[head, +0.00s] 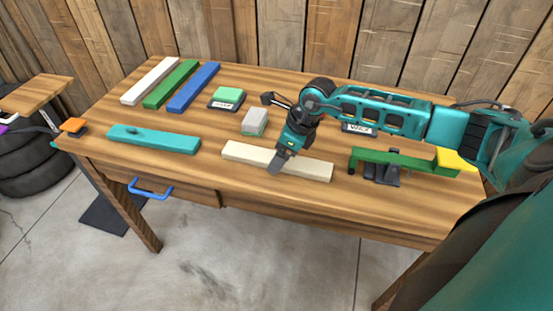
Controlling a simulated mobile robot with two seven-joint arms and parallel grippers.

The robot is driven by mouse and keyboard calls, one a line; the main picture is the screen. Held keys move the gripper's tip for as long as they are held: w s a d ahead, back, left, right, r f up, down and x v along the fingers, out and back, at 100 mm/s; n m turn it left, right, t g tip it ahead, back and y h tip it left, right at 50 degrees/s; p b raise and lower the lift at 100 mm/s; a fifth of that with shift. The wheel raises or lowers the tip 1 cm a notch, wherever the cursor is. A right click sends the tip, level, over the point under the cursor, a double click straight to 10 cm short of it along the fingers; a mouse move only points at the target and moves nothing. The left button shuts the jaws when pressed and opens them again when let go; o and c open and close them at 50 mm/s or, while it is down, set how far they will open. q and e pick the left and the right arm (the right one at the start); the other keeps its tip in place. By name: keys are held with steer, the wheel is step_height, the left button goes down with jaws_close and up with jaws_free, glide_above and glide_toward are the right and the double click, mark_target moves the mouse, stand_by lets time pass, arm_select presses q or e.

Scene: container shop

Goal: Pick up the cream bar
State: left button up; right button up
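The cream bar (240,153) lies flat near the front middle of the wooden table. My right arm reaches in from the right above the table. My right gripper (278,165) points down at the middle of the bar, and a grey finger covers part of the bar's front face. The bar appears to rest on the table. The far finger is hidden, so the gap between the fingers does not show. My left gripper is not in view.
A teal bar (155,139) lies left of the cream bar. A green lever tool (405,161) with a yellow end stands right. White (150,81), green (171,84) and blue (194,87) bars lie at the back left. A grey-white block (254,121) stands behind.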

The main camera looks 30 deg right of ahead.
steer(key=shift+w+a+f, duration=0.15)
steer(key=shift+w+f, duration=0.05)
steer(key=shift+f, duration=0.3)
steer(key=c, duration=1.2)
steer(key=shift+c, duration=0.5)
steer(key=shift+r, duration=0.15)
